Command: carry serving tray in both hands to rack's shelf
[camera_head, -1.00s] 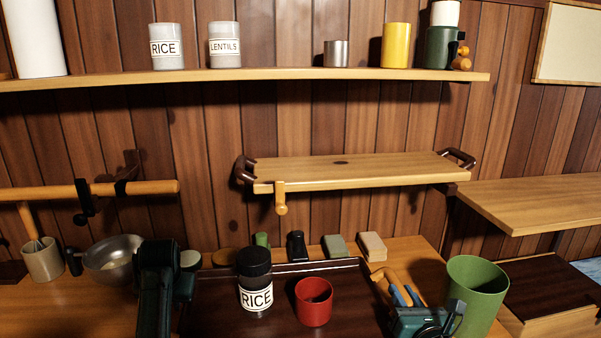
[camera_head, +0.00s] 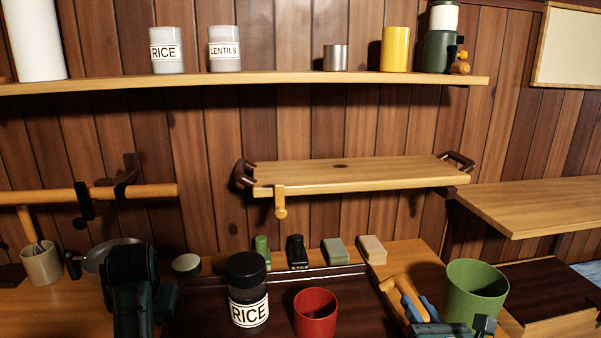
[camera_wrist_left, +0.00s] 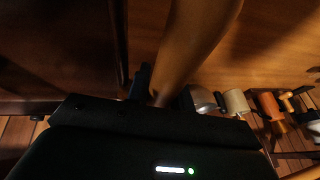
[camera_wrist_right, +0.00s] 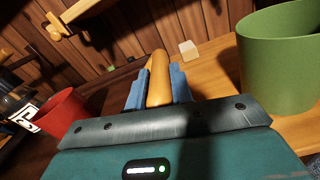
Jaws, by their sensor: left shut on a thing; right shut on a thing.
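The dark brown serving tray (camera_head: 200,310) is low in the head view, its near part cut off by the frame. A black-lidded rice jar (camera_head: 248,290) and a red cup (camera_head: 315,313) stand upright on it. My right gripper (camera_head: 408,300) is shut on the tray's orange handle, which shows between blue fingers in the right wrist view (camera_wrist_right: 158,80). My left gripper (camera_head: 150,300) is at the tray's left side; the left wrist view shows an orange-brown handle (camera_wrist_left: 190,50) at its fingers, the contact dark. The rack's wooden shelf (camera_head: 360,173) is empty on the wall beyond.
A green cup (camera_head: 474,291) stands close right of my right gripper. Several small items, including a dark bottle (camera_head: 296,252), line the counter behind the tray. A laden upper shelf (camera_head: 280,84) hangs above the rack. A bare side shelf (camera_head: 540,205) is at right.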

